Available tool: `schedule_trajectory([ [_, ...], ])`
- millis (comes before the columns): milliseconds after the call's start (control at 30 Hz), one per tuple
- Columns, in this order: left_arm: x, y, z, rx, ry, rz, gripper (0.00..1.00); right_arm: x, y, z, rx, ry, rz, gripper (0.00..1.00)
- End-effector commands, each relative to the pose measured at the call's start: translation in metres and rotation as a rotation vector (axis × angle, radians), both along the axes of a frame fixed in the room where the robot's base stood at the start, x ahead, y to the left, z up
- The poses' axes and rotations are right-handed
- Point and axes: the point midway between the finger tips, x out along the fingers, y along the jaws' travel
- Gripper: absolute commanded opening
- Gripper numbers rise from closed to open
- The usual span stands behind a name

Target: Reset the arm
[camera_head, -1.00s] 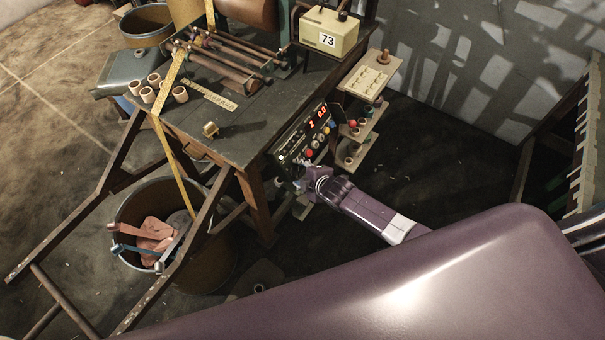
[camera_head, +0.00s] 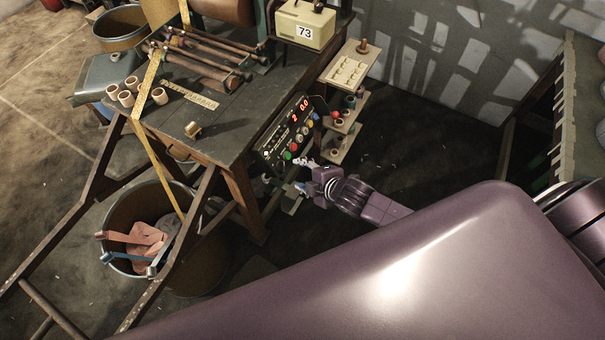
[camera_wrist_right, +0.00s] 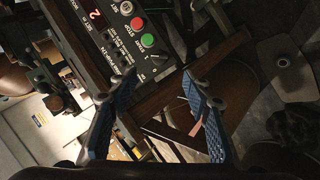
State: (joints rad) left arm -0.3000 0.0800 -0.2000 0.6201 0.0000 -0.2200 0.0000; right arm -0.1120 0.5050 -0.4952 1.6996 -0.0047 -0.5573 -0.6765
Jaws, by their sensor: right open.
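My right gripper (camera_head: 302,176) is open and empty in the head view, just in front of and below the control panel (camera_head: 287,133) on the front of the winding table. Its two blue-padded fingers are spread apart in the right wrist view (camera_wrist_right: 158,105). The panel shows there as well (camera_wrist_right: 128,32), with green and red buttons and a red digit, beyond the fingertips. The fingers appear apart from the panel. My left gripper is not in view.
The dark table (camera_head: 232,118) carries rollers (camera_head: 203,70), several small cores (camera_head: 128,93) and a box marked 73 (camera_head: 303,24). A shelved stand (camera_head: 346,68) is right of the panel. A bin (camera_head: 120,207) and wooden frame stand at left.

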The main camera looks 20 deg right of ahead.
Motion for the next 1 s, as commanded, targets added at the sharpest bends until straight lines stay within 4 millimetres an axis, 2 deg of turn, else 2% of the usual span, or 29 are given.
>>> schedule_trajectory([
  [600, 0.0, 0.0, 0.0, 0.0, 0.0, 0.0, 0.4, -0.003, -0.001, 0.003, 0.0, 0.0, 0.0, 0.45],
  [700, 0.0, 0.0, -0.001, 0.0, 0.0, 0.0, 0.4, -0.004, -0.002, -0.002, 0.004, 0.008, -0.01, 0.45],
  [767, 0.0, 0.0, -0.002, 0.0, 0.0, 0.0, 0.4, -0.008, -0.007, -0.015, 0.015, 0.027, -0.035, 0.45],
  [867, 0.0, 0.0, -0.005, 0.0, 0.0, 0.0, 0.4, -0.023, -0.022, -0.056, 0.054, 0.093, -0.121, 0.45],
  [967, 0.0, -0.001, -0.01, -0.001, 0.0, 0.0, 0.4, -0.053, -0.041, -0.117, 0.117, 0.192, -0.259, 0.45],
  [1000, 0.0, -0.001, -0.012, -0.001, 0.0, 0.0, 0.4, -0.07, -0.049, -0.142, 0.142, 0.235, -0.32, 0.45],
])
